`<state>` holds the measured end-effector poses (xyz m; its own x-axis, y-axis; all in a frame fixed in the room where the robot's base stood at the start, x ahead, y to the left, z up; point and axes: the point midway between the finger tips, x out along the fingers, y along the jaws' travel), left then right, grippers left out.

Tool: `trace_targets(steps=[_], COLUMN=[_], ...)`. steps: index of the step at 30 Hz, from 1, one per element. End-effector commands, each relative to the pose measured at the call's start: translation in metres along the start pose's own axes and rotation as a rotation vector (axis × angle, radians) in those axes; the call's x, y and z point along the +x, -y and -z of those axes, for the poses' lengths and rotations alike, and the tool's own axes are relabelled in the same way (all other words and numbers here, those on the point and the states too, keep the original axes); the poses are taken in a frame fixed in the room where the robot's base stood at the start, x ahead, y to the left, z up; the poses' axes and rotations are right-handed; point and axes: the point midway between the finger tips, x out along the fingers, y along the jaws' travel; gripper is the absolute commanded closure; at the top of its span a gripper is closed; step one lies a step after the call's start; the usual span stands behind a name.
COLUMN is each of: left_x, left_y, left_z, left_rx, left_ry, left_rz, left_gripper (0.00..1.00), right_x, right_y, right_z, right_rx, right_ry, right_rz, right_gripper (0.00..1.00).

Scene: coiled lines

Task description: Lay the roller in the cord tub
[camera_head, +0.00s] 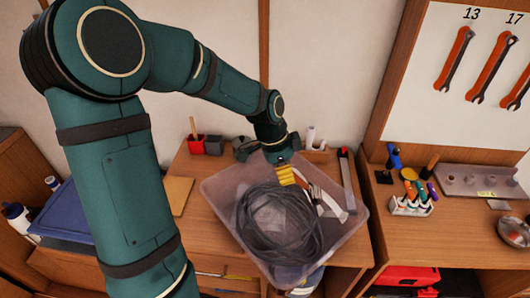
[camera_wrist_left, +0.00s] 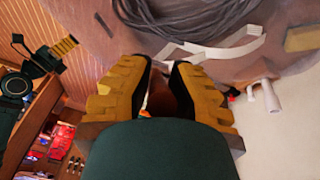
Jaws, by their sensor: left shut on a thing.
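The cord tub (camera_head: 222,203) is a translucent plastic tub on the wooden bench, with a coil of dark grey cord (camera_head: 268,238) inside. The cord also shows at the top of the left wrist view (camera_wrist_left: 190,22). My left gripper (camera_head: 286,175), with yellow fingertips, is over the back part of the tub, behind the coil. It is shut on a brownish thing (camera_wrist_left: 160,98), which I take for the roller; the fingers hide most of it. My right gripper (camera_wrist_left: 62,47) shows at the left of the left wrist view, away from the tub; its jaw opening is unclear.
A pale curved strip (camera_head: 333,208) lies by the coil. Behind the tub stand a white cylinder (camera_head: 310,137) and small red and dark bins (camera_head: 205,145). A screwdriver rack (camera_head: 412,200) is on the right bench. Wrenches (camera_head: 455,58) hang on the board above.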

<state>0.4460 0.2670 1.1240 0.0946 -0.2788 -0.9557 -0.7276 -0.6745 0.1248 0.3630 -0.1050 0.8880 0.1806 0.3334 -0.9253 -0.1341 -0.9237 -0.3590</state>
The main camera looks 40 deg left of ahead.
Motion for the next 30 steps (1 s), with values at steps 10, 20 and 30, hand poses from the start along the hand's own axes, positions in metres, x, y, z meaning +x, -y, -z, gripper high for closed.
trace_targets(steps=[10, 20, 30], left_x=[-0.038, -0.033, 0.002], left_y=[0.010, 0.013, 0.017], left_z=[-0.034, -0.044, -0.053], left_rx=[0.058, 0.067, 0.068], left_ry=[-0.220, -0.264, -0.263], left_rz=[-0.059, -0.071, -0.072], left_gripper=[1.00, 1.00, 1.00], right_x=[-0.028, -0.025, -0.006], right_y=[0.009, 0.008, 0.002], right_z=[0.005, 0.005, 0.002], right_rx=[0.002, 0.003, 0.004], right_ry=[-0.004, -0.005, -0.006], right_rz=[0.003, 0.003, 0.001], right_gripper=[0.06, 0.06, 0.06])
